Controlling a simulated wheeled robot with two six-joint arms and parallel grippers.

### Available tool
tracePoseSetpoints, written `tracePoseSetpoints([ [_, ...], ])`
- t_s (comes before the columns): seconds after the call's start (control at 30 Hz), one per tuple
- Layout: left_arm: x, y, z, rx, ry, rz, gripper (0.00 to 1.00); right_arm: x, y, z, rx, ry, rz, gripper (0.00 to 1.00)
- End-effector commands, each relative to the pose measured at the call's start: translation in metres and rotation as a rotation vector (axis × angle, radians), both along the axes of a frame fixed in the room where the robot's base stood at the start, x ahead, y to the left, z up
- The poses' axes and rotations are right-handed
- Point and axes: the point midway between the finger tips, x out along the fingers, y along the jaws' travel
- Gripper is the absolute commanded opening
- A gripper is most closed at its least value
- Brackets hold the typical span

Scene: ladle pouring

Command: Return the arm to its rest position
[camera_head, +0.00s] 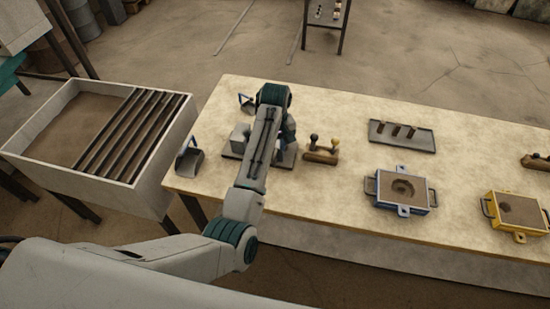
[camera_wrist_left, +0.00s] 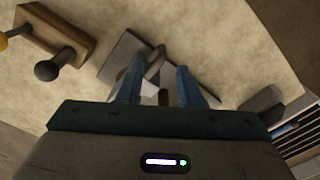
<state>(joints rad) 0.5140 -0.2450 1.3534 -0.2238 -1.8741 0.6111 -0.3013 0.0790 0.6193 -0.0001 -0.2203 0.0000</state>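My left arm reaches in from the left over the near-left part of the table (camera_head: 345,185). My left gripper (camera_head: 288,133) is partly hidden behind the arm in the head view. In the left wrist view the left gripper (camera_wrist_left: 158,85) shows two blue fingers standing apart, with a gap between them. Beyond the fingers is a grey plate (camera_wrist_left: 122,52) with a dark grey upright piece on it. I cannot tell whether the fingers touch that piece. My right gripper is in neither view.
A wooden block with knobs (camera_head: 320,156) is right of the gripper. Grey scoops (camera_head: 189,160) lie at the left edge. Blue (camera_head: 403,191) and yellow (camera_head: 518,211) sand-filled boxes and a dark tray (camera_head: 402,137) stand further right. A slatted sand bin (camera_head: 152,185) is left.

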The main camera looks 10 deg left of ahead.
Motion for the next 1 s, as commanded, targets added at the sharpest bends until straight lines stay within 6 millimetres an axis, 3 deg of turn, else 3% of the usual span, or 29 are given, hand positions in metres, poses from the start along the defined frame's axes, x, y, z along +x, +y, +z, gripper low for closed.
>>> tracePoseSetpoints([
  [0.23, 0.0, 0.0, 0.019, -0.001, 0.001, 0.0, 0.33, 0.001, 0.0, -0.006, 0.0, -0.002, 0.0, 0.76],
  [0.77, -0.003, 0.002, 0.017, 0.0, 0.0, -0.002, 0.33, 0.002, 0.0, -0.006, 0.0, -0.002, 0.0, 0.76],
  [0.87, -0.015, 0.013, 0.004, 0.001, -0.007, -0.01, 0.33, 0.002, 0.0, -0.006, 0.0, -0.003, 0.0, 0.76],
  [1.0, -0.056, 0.044, -0.027, 0.007, -0.039, -0.046, 0.33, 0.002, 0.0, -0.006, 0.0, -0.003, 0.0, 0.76],
])
